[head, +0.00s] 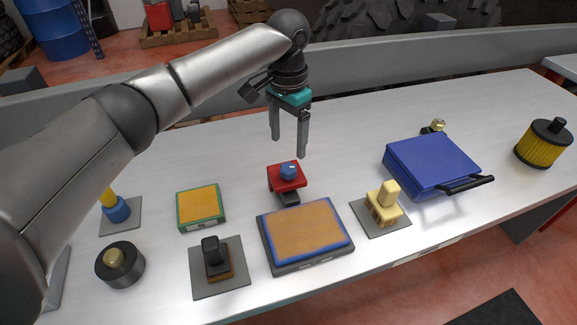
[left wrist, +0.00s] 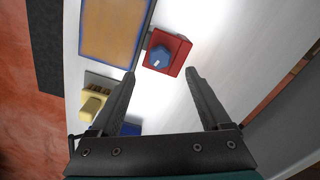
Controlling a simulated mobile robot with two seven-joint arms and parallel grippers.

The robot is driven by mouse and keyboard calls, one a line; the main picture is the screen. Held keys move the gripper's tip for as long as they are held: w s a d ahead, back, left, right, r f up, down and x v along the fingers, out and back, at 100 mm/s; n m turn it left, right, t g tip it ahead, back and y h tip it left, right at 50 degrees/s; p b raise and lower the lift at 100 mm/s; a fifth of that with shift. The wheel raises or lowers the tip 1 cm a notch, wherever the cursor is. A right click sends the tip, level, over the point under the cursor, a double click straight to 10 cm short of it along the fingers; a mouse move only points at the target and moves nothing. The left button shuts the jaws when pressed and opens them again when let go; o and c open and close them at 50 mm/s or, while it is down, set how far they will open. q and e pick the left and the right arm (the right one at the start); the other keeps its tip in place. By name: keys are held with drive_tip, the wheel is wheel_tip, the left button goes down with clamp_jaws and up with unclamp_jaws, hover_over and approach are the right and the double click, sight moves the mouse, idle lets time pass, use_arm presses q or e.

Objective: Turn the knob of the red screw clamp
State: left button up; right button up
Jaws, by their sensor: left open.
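The red screw clamp (head: 277,181) stands on the table behind the orange-topped pad, with a blue knob (head: 288,170) on it. In the left wrist view the red clamp (left wrist: 179,51) and its blue knob (left wrist: 160,57) lie beyond my fingertips, near the top middle. My left gripper (head: 289,150) is open and empty, pointing down above and a little behind the clamp, apart from it. In the left wrist view its two fingers (left wrist: 160,72) are spread wide with bare table between them. My right gripper is in neither view.
Close around the clamp are a blue-rimmed orange pad (head: 305,232), a green-rimmed yellow pad (head: 200,205), a black-handled block (head: 215,260) and a cream block (head: 385,205). A blue case (head: 430,163) and a yellow filter (head: 541,145) stand to the right. The table behind the clamp is clear.

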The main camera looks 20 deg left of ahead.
sight(288, 167)
use_arm(q)
wheel_tip(288, 167, down, 8)
drive_tip(key=shift+r+b, duration=0.1)
drive_tip(key=shift+b, duration=0.6)
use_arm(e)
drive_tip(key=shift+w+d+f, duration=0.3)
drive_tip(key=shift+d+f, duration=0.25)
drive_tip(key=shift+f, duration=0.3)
use_arm(q)
drive_tip(key=shift+c, duration=0.3)
clamp_jaws()
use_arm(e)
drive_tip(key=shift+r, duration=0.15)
